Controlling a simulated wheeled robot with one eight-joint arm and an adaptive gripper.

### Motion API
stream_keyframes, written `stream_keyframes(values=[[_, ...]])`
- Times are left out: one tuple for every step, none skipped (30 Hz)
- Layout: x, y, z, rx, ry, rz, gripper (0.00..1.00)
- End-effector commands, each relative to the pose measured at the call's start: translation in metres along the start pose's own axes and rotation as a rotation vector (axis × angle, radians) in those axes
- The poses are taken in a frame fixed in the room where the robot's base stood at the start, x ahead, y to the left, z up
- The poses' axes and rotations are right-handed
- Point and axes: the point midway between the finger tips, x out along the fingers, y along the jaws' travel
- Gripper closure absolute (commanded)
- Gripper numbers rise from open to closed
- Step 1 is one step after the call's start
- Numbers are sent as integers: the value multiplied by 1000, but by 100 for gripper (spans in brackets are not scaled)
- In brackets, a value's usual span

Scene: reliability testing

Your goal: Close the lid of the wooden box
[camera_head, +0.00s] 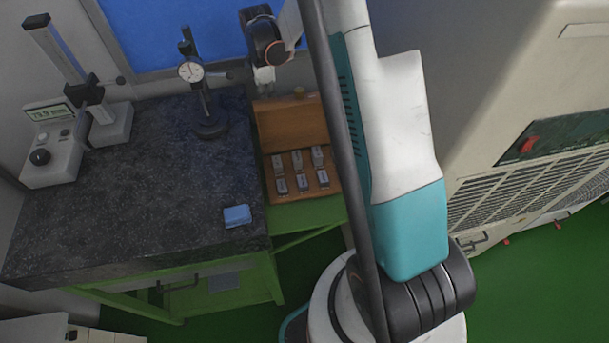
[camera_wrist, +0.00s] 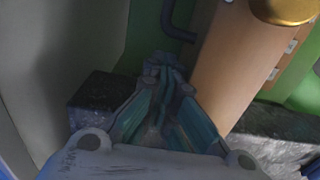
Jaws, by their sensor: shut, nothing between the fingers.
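In the wrist view the shut fingers (camera_wrist: 163,72) point beside the wooden lid (camera_wrist: 232,75), and the brass-coloured knob (camera_wrist: 285,9) shows at the top right.
The stone table (camera_head: 130,190) carries a dial gauge stand (camera_head: 207,125), a measuring device (camera_head: 52,150) and a small blue block (camera_head: 237,216). A large beige machine (camera_head: 500,110) stands on the right. The table's front middle is clear.

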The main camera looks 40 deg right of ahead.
Motion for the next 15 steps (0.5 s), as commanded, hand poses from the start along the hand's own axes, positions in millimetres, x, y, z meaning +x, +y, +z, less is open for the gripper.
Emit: stream_keyframes(values=[[0,-4,0,0,0,-1,100],[0,-5,0,0,0,-1,100],[1,-8,0,0,0,-1,100],[1,-9,0,0,0,-1,100],[1,-11,0,0,0,-1,100],[1,-13,0,0,0,-1,100],[1,-14,0,0,0,-1,100],[1,-16,0,0,0,-1,100],[1,-18,0,0,0,-1,100],[0,-20,0,0,0,-1,100],[0,-22,0,0,0,-1,100],[0,-24,0,-1,0,-1,100],[0,-25,0,-1,0,-1,100],[1,-27,0,-1,0,-1,100],[1,-29,0,-1,0,-1,100]])
